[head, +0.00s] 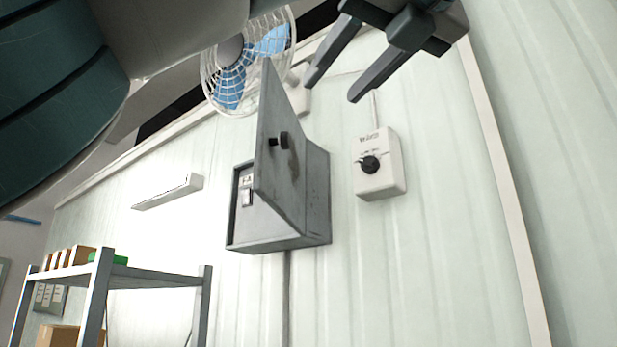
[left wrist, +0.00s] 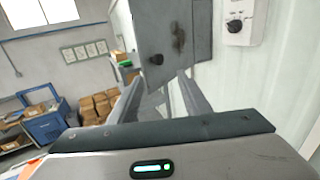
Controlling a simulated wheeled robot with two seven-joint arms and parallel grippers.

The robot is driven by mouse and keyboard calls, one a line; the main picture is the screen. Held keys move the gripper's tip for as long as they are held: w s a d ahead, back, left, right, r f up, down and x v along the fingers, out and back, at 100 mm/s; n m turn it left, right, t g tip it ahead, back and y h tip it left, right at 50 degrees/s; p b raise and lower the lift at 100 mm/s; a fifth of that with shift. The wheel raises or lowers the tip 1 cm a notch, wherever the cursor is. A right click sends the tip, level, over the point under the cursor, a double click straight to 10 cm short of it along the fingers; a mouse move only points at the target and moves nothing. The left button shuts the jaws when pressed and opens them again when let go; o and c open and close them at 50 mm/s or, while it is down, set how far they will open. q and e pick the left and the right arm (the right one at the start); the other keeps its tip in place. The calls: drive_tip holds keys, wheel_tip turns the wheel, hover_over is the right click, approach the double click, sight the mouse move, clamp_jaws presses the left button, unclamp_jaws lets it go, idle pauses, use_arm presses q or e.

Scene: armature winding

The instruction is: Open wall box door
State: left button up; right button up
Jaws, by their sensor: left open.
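The grey wall box (head: 318,190) is mounted on the pale panelled wall in the head view. Its door (head: 275,165) stands partly open, swung out from the box, with a switch (head: 246,192) visible inside. A black knob (head: 285,139) sits on the door. My left gripper (head: 331,92) is open and empty, above and to the right of the door in the head view. In the left wrist view the door (left wrist: 168,25) and its knob (left wrist: 156,59) lie just beyond the open fingers; I cannot tell whether they touch. My right gripper is not in view.
A white dial control box (head: 380,175) is on the wall right of the wall box. A fan (head: 245,60) in a wire cage is above left. A shelf rack (head: 150,280) with boxes stands lower left. Blue equipment (left wrist: 45,120) stands in the left wrist view.

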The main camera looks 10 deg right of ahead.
use_arm(q)
drive_tip(key=shift+v, duration=0.95)
drive_tip(key=shift+w+a, duration=0.1)
